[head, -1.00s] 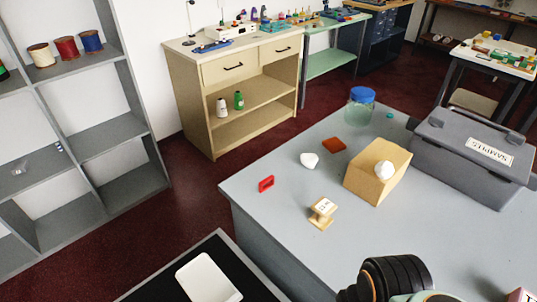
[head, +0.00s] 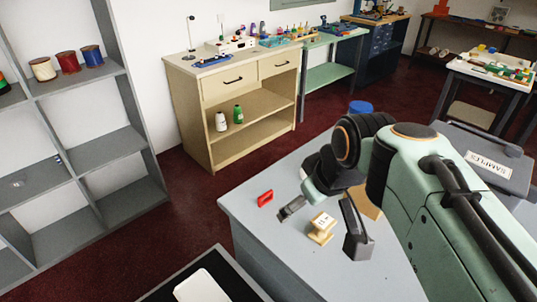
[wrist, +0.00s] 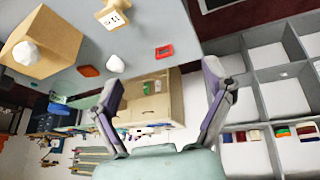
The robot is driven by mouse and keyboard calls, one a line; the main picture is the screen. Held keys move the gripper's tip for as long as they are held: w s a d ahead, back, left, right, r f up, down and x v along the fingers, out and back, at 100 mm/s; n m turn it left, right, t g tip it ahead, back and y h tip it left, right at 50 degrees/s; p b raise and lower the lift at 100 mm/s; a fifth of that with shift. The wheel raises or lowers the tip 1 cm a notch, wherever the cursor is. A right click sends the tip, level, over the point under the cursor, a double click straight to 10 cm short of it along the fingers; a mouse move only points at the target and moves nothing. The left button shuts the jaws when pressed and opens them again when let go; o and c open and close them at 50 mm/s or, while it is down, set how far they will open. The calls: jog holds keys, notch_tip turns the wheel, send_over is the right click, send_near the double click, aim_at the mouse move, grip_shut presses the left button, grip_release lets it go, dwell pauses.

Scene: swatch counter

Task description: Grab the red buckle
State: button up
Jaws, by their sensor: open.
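The red buckle (head: 265,198) lies flat near the left edge of the grey counter. It also shows in the wrist view (wrist: 164,51), beyond and between the fingertips. My gripper (head: 324,224) is open and empty above the counter, to the right of the buckle and apart from it. In the wrist view my gripper (wrist: 163,75) has its two fingers spread wide with nothing between them.
A wooden block (wrist: 43,42), a white lump (wrist: 115,63) and an orange-brown piece (wrist: 88,71) are nearby. A grey samples box (head: 490,160) is at right. The counter around the buckle is clear.

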aim_at(266, 195)
jog(key=w+a+f+n+y, duration=0.1)
jog(key=w+a+f, duration=0.1)
jog(key=w, duration=0.5)
jog(key=w+a+f+n, duration=0.1)
jog(key=w+a+f, duration=0.1)
jog(key=w, duration=0.5)
jog(key=shift+g+y, duration=0.3)
jog(key=shift+g, duration=0.5)
jog(key=x, duration=0.9)
jog(key=d+x, duration=0.1)
jog(key=x, duration=0.4)
jog(key=shift+s+a+f, duration=0.1)
jog(key=shift+s+f, duration=0.05)
jog(key=shift+f, duration=0.2)
jog(key=c, duration=0.8)
